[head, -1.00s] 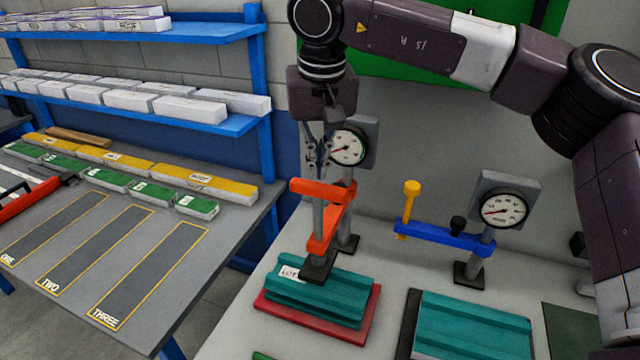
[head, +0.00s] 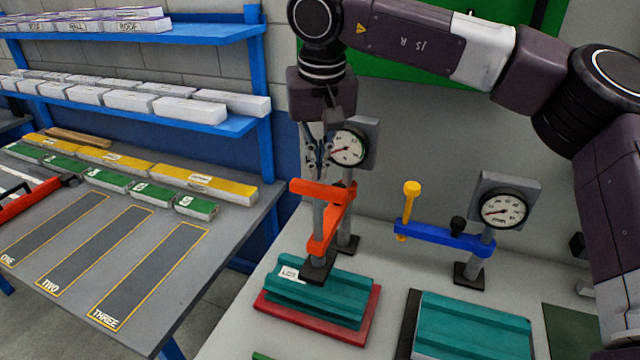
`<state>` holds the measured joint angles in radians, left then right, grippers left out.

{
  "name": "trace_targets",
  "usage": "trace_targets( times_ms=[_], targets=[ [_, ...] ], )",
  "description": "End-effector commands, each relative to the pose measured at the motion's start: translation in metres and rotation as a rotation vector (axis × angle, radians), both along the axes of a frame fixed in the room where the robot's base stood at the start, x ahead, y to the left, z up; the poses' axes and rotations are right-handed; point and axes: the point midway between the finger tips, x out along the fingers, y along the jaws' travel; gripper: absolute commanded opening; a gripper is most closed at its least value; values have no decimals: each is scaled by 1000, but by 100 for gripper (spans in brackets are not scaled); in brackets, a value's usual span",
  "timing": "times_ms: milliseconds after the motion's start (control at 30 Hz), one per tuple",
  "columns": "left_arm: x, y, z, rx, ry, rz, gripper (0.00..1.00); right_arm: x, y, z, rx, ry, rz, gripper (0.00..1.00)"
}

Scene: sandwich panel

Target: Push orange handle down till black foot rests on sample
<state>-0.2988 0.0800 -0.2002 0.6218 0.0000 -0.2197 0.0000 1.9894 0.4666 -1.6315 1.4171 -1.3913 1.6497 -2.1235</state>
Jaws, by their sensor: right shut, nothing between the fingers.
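The orange handle (head: 322,192) is the flat top bar of a press, joined to an orange arm (head: 330,232) on a grey post. Below it a grey rod ends in a black foot (head: 318,268). The foot is at the top of the teal ribbed sample (head: 325,298), which lies on a red base (head: 357,332); it appears to touch the sample. My right gripper (head: 320,172) is shut and empty, pointing down just above the orange handle, its tips at or very near the bar. My left gripper is not in view.
A round gauge (head: 349,147) stands behind the orange press. A second press with a blue arm (head: 445,236), yellow handle (head: 411,189) and own gauge (head: 503,208) stands to the right, near another teal sample (head: 472,325). A grey table (head: 190,218) and blue shelves (head: 200,120) are at left.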

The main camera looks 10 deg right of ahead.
Motion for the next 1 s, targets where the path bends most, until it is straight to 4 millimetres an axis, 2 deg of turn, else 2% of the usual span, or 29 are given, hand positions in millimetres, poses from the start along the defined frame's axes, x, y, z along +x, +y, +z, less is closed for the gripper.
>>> trace_targets(
  times_ms=[1000],
  targets=[
    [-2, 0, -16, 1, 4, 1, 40, 0, 0, -27, 0, 1, 0, 0]
  ],
)
